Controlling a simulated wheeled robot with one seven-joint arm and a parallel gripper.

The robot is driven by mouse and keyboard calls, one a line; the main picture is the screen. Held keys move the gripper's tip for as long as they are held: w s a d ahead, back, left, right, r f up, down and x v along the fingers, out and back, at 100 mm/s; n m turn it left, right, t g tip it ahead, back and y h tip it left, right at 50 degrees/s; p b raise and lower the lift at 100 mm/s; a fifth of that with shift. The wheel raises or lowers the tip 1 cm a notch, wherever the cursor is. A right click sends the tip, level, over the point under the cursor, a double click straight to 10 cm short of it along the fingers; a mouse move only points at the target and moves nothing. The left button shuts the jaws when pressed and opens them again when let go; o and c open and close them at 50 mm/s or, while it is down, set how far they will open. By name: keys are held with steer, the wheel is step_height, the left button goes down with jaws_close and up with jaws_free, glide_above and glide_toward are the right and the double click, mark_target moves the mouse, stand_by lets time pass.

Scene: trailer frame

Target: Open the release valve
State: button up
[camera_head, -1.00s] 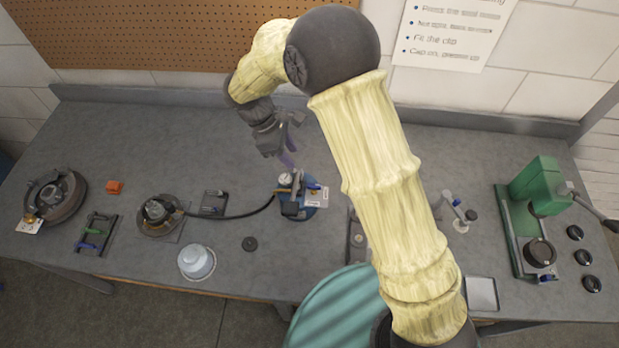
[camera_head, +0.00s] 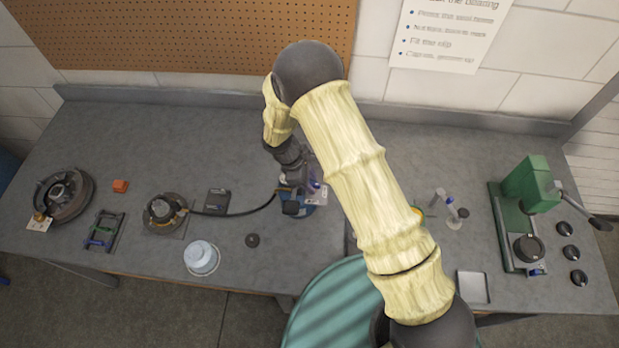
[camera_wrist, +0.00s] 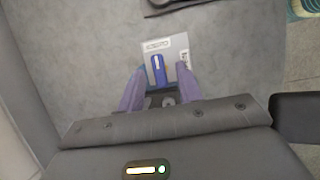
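The release valve's blue lever (camera_wrist: 158,70) shows in the wrist view, lying along a white label plate (camera_wrist: 180,46) with small lettering. It belongs to a small blue pump unit (camera_head: 292,208) on the bench, partly hidden by my wrist in the head view. My gripper (camera_wrist: 160,84) has its two purple fingers apart, one on each side of the lever, with a gap visible between them. I cannot tell whether the fingers touch the lever. In the head view my gripper (camera_head: 308,186) is just above the unit and mostly hidden.
A black hose (camera_head: 240,213) runs left from the unit to a round hub assembly (camera_head: 163,212). A green press (camera_head: 522,200) stands at right. A teal round stool (camera_head: 335,300) is at the bench's front.

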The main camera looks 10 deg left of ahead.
steer(key=shift+c, duration=0.2)
jaws_close()
steer(key=shift+w+m+b, duration=0.15)
steer(key=shift+m+b, duration=0.15)
steer(key=m+g+b, duration=0.1)
steer(key=m+b, duration=0.1)
steer(key=m, duration=0.1)
steer(key=shift+w+f+g, duration=0.1)
steer(key=shift+g, duration=0.2)
steer(key=m+b, duration=0.1)
steer(key=m, duration=0.1)
steer(key=m+g+y+b, duration=0.1)
steer(key=m, duration=0.1)
steer(key=shift+w+d+m+g, duration=0.1)
steer(key=shift+w+m+g, duration=0.1)
steer(key=shift+m+g, duration=0.1)
steer(key=m+b, duration=0.1)
steer(key=m, duration=0.1)
steer(key=m+g+y+b, duration=0.1)
steer(key=m, duration=0.1)
steer(key=shift+w+d+m, duration=0.1)
steer(key=shift+d+m, duration=0.05)
steer(key=shift+m, duration=0.15)
steer(key=m+y, duration=0.1)
steer(key=m, duration=0.1)
steer(key=m+y+b, duration=0.1)
steer(key=m, duration=0.2)
steer(key=shift+w+d+g, duration=0.1)
steer(key=shift+d+g, duration=0.1)
steer(key=shift+g, duration=0.1)
